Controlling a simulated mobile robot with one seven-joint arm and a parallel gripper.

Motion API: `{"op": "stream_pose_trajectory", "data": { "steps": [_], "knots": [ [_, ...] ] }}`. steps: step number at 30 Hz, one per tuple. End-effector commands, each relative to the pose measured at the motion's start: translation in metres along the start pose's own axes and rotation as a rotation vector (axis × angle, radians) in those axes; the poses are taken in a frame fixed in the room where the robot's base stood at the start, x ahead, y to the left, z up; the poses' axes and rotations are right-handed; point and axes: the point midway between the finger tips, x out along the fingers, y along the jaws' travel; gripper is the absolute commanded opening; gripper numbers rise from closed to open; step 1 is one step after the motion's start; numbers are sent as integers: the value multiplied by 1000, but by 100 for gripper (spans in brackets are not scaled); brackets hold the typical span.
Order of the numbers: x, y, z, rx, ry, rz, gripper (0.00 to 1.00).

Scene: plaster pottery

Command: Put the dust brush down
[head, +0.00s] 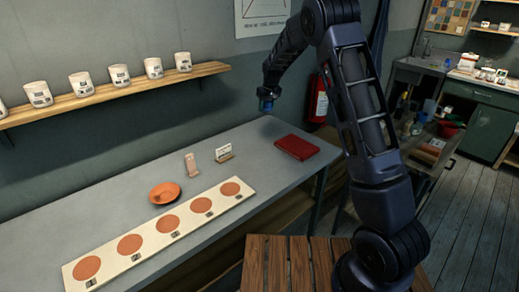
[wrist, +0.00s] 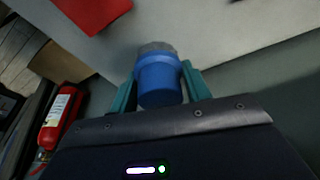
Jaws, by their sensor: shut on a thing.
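My gripper (wrist: 160,79) is shut on a blue cylindrical thing with a grey end, which I take to be the dust brush (wrist: 158,68). Its two teal fingers press on either side of the blue body. In the head view my gripper (head: 268,92) hangs above the back edge of the grey table (head: 110,213), near the wall, with a bit of the blue brush (head: 266,104) showing below it. The brush is in the air, apart from the table top. Its lower end is small and unclear in the head view.
A red book-like thing (head: 297,147) lies on the table's right end. Table between card and red thing is clear.

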Motion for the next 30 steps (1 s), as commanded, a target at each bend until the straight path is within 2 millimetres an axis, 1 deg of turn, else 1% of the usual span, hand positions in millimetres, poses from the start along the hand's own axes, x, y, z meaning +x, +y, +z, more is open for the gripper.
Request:
{"op": "stream_pose_trajectory", "data": {
  "steps": [1, 3, 7, 10, 14, 24, 27, 30],
  "knots": [
    [0, -12, -4, -22, 1, -6, 25],
    [0, -25, -7, -46, 1, -13, 25],
    [3, -36, -9, -68, -1, -19, 25],
    [15, -38, -6, -73, -4, -21, 25],
    [40, -38, 1, -71, -4, -21, 25],
    [111, -37, 21, -70, -4, -20, 25],
    [130, -37, 26, -71, -3, -20, 25],
    [142, -37, 30, -71, -2, -20, 25]
  ]
}}
